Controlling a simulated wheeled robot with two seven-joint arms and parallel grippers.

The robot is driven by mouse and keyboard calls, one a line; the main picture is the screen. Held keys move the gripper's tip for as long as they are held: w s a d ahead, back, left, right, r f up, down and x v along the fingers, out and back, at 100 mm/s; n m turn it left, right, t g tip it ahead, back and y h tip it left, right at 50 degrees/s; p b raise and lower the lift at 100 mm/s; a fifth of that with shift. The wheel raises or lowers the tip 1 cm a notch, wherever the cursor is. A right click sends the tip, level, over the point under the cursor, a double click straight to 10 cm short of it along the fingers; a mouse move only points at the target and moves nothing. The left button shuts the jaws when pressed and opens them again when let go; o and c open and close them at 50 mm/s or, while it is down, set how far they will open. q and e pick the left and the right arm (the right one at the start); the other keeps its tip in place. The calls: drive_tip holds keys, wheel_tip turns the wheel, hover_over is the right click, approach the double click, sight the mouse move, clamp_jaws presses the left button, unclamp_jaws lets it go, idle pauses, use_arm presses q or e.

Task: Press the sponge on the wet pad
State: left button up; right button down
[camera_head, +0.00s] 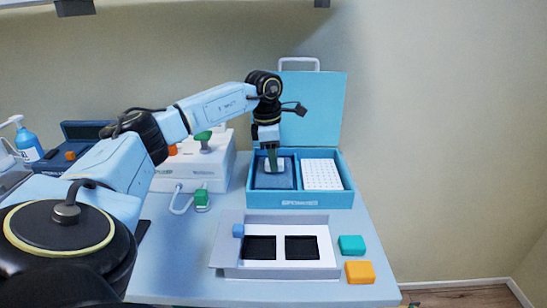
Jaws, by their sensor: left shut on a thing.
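A blue open-lidded box (316,200) stands on the table with two compartments. A dark blue pad (283,184) lies in its left compartment, and a white dotted insert (322,175) fills the right one. My left gripper (272,162) points down over the left compartment. It is shut on a small, pale thing (280,164), probably the sponge, mostly hidden by the fingers. I cannot tell whether this touches the pad. My right gripper is not in view.
A white device (218,172) stands left of the box.

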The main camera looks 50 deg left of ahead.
use_arm(q)
drive_tip(key=shift+f+b, duration=0.4)
drive_tip(key=shift+f, duration=0.65)
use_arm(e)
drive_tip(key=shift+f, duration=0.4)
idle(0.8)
